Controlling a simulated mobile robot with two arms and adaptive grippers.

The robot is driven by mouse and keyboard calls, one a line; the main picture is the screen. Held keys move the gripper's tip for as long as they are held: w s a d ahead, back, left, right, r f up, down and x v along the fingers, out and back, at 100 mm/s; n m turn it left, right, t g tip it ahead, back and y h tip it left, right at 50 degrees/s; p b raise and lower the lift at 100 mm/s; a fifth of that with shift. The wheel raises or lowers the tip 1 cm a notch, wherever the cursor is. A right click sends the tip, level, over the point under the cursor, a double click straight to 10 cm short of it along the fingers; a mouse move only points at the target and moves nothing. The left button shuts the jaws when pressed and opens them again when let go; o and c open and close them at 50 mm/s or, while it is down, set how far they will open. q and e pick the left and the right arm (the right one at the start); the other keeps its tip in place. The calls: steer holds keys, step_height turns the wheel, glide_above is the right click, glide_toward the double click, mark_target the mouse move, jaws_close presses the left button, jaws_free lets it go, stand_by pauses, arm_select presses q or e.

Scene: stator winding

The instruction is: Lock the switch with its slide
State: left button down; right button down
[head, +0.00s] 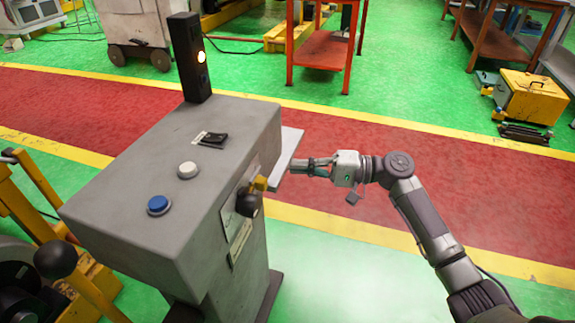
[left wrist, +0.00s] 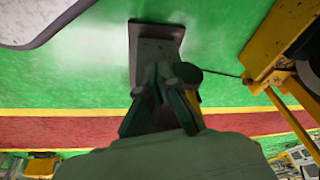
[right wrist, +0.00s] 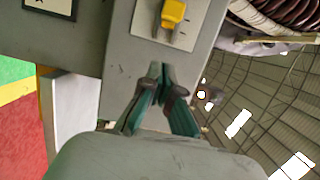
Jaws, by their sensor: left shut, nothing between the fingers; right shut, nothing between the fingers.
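The switch is on the side panel (head: 237,228) of the grey console. In the head view a dark round knob (head: 247,203) stands out from it, with a yellow slide piece (head: 261,183) beside it. In the right wrist view the yellow slide (right wrist: 173,12) sits on a pale plate (right wrist: 150,22) at the top, its pronged end toward my fingers. My right gripper (head: 302,165) is shut and empty, to the right of the panel; in the right wrist view its fingertips (right wrist: 160,72) are below the slide, apart from it. My left gripper (left wrist: 165,75) is shut and empty, outside the head view.
Yellow machinery (head: 50,215) stands left.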

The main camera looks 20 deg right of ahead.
steer(key=shift+v, duration=2.85)
steer(key=shift+w+f, duration=0.15)
